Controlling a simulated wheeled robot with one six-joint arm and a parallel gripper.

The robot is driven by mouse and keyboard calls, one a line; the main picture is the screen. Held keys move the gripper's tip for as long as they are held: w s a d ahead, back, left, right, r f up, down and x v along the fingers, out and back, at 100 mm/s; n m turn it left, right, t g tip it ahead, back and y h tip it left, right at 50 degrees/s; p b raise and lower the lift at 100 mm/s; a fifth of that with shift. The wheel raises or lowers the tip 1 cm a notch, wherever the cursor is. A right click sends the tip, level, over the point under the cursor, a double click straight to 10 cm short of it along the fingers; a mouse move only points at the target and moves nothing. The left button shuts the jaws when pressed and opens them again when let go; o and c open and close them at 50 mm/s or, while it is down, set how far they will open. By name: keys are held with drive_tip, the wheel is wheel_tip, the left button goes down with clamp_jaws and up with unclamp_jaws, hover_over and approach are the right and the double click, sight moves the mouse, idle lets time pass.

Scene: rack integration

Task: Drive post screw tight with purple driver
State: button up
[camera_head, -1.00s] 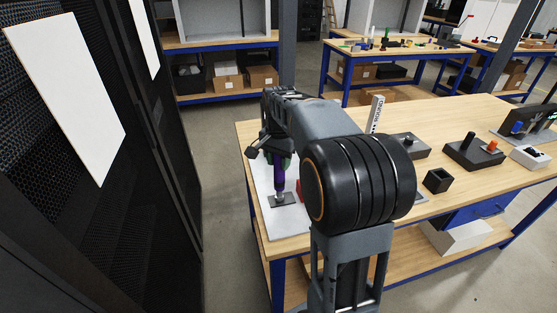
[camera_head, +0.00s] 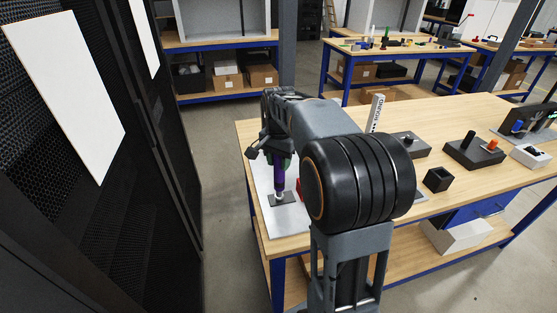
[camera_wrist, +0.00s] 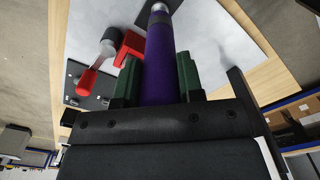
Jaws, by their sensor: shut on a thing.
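The purple driver (camera_head: 279,180) stands upright in my gripper (camera_head: 278,160), over the left end of the workbench. My gripper is shut on it; in the wrist view the purple handle (camera_wrist: 160,60) lies between the two green finger pads (camera_wrist: 158,80). The driver's silver tip end (camera_wrist: 159,8) meets a dark plate (camera_head: 282,199) on the light grey board (camera_head: 268,213). The post screw itself is hidden under the driver tip, so I cannot tell how deep it sits.
A red clamp-like part (camera_wrist: 130,46) and a red-handled tool (camera_wrist: 87,80) are close beside the driver. A black rack (camera_head: 150,150) stands at left.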

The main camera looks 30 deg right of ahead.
drive_tip(key=shift+s+f+p, duration=0.1)
drive_tip(key=shift+f+p, duration=0.35)
idle(1.1)
drive_tip(key=shift+r, duration=0.1)
wheel_tip(320, 180, up, 7)
drive_tip(key=p, duration=0.6)
drive_tip(key=shift+r, duration=0.15)
idle(0.7)
